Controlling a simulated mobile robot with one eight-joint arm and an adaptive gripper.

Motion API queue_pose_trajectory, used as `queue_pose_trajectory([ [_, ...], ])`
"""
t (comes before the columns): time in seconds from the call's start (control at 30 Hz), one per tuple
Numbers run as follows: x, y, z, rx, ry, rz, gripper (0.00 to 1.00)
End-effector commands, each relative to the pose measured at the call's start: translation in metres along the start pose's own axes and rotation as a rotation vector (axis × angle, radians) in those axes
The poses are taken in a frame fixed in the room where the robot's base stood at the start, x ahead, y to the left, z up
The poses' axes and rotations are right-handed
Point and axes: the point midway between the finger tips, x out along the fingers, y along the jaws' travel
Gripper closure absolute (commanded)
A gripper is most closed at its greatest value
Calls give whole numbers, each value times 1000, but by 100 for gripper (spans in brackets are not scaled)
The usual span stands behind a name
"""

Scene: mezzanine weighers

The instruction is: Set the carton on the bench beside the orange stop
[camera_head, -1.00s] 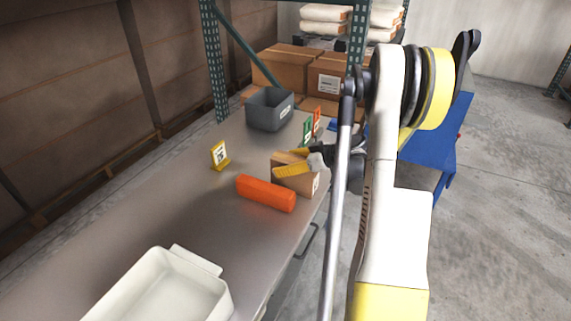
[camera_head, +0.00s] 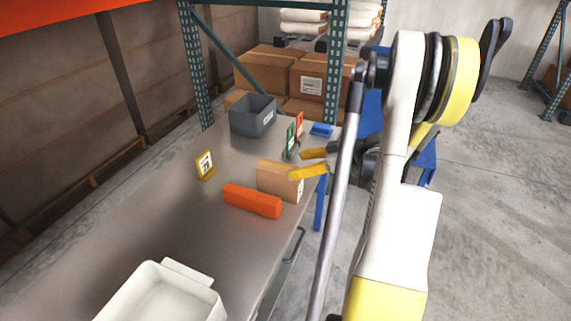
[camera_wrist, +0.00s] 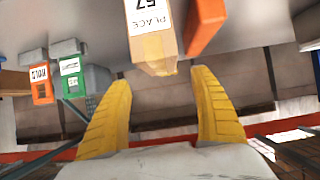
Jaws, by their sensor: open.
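The tan carton (camera_head: 279,181) sits upright on the steel bench (camera_head: 225,240), just behind the orange stop (camera_head: 252,200) and close alongside it; whether they touch is unclear. My gripper (camera_head: 309,163) is open at the carton's right end, its yellow fingers apart and empty. In the wrist view, which is upside down, both fingers (camera_wrist: 162,112) are spread with nothing between the tips. A tan shape with a white label, apparently the carton (camera_wrist: 153,52), shows beyond them, with the orange stop (camera_wrist: 205,25) to its right.
A yellow sign (camera_head: 205,166) stands left of the carton. Green (camera_head: 290,140) and orange signs (camera_head: 299,127) stand behind it. A grey bin (camera_head: 253,117) is at the far end, and a white tray (camera_head: 165,295) is at the near end. The bench between tray and stop is clear.

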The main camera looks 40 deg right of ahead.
Motion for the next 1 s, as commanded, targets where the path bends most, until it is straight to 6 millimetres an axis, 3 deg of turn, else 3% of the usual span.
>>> queue_pose_trajectory([
  [0.23, -3, -7, -7, 11, -14, -9, 26],
  [0.37, 17, -40, -38, 74, -98, -35, 26],
  [0.5, 40, -112, -83, 171, -258, -41, 26],
  [0.63, 44, -186, -110, 234, -392, 4, 26],
  [0.8, 28, -275, -124, 268, -495, 108, 26],
  [1.0, -1, -346, -117, 264, -498, 228, 26],
])
